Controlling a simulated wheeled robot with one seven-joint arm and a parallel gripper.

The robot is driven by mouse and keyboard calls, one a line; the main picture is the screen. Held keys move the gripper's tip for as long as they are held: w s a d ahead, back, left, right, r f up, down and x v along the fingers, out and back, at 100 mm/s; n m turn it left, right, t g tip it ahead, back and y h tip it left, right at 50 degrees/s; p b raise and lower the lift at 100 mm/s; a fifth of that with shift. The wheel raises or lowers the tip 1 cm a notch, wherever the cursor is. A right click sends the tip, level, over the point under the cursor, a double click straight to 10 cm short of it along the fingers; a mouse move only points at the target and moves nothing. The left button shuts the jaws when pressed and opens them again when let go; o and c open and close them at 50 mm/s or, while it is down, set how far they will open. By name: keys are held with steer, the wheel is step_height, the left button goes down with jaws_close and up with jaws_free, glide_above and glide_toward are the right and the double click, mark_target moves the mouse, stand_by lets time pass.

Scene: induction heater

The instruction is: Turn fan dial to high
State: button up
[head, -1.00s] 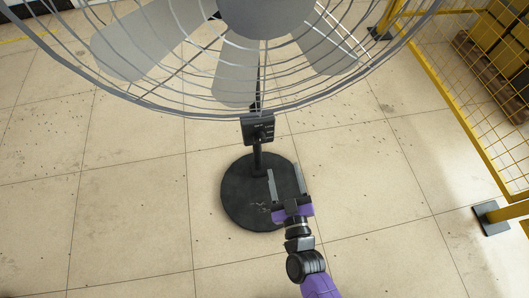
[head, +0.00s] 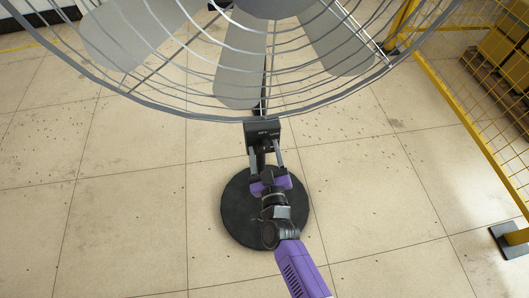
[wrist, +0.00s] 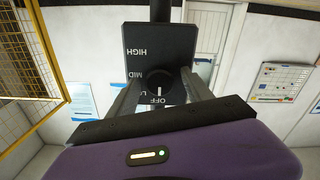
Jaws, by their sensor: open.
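The fan's black control box (head: 263,132) hangs on the pole below the large grey fan cage (head: 235,95). In the wrist view the control box (wrist: 160,45) carries white labels HIGH, MID and OFF, with another partly hidden by a finger. The round black fan dial (wrist: 155,82) is in its lower part, and its white mark points toward OFF. My gripper (head: 266,152) is open just below and in front of the box. In the wrist view its two fingers (wrist: 160,78) lie on either side of the dial; I cannot tell whether they touch it.
The fan's round black base (head: 236,215) stands on the tiled floor below my gripper. A yellow mesh fence (head: 460,110) with a post foot (head: 510,241) is at the right. The floor at the left is clear.

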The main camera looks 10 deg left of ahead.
jaws_close()
stand_by(0.3)
